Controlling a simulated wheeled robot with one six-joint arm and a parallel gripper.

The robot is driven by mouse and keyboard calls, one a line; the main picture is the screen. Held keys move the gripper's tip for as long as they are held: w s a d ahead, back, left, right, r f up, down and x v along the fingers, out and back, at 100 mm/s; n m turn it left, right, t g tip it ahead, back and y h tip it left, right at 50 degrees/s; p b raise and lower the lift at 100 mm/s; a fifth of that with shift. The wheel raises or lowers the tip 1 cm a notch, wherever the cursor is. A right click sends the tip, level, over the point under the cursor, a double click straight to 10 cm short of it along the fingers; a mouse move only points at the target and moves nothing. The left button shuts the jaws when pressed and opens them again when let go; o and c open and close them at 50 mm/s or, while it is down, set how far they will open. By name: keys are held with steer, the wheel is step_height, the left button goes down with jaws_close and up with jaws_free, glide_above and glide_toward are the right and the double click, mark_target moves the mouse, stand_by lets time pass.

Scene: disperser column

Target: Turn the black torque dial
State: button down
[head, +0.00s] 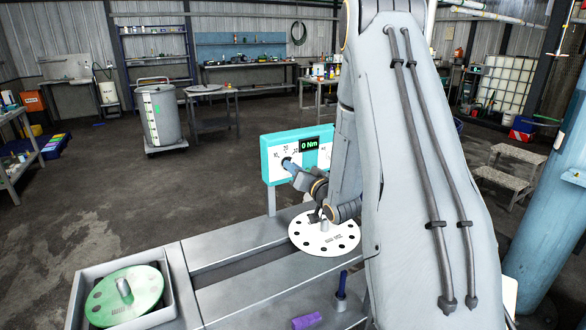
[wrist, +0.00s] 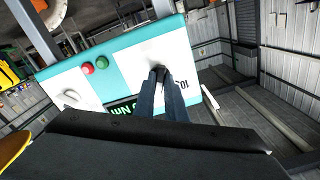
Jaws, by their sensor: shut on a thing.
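The teal and white control panel (head: 268,176) stands on a post behind the bench, with a scale of numbers and a display (head: 310,144) reading 0 Nm. In the wrist view the panel (wrist: 135,52) appears turned over, with the display (wrist: 122,108) partly behind my fingers. The black torque dial (wrist: 160,70) shows as a small dark piece between my fingertips, mostly hidden by them. My gripper (head: 289,163) reaches the panel's left part, its blue fingers closed on the dial. The fingers also show in the wrist view (wrist: 161,76).
The wrist view shows a red button (wrist: 88,69), a green button (wrist: 101,62) and a pale knob (wrist: 70,97) on the panel. A white disc with holes (head: 325,248) lies on the bench below my arm. A green disc (head: 110,303) sits in a tray at front left.

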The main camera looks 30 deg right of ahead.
steer(key=shift+m, duration=2.2)
steer(key=c, duration=1.8)
jaws_free()
steer(key=s+b, duration=0.1)
steer(key=s, duration=0.6)
steer(key=shift+s+d+b, duration=0.15)
steer(key=shift+s+b, duration=0.15)
steer(key=shift+s, duration=0.1)
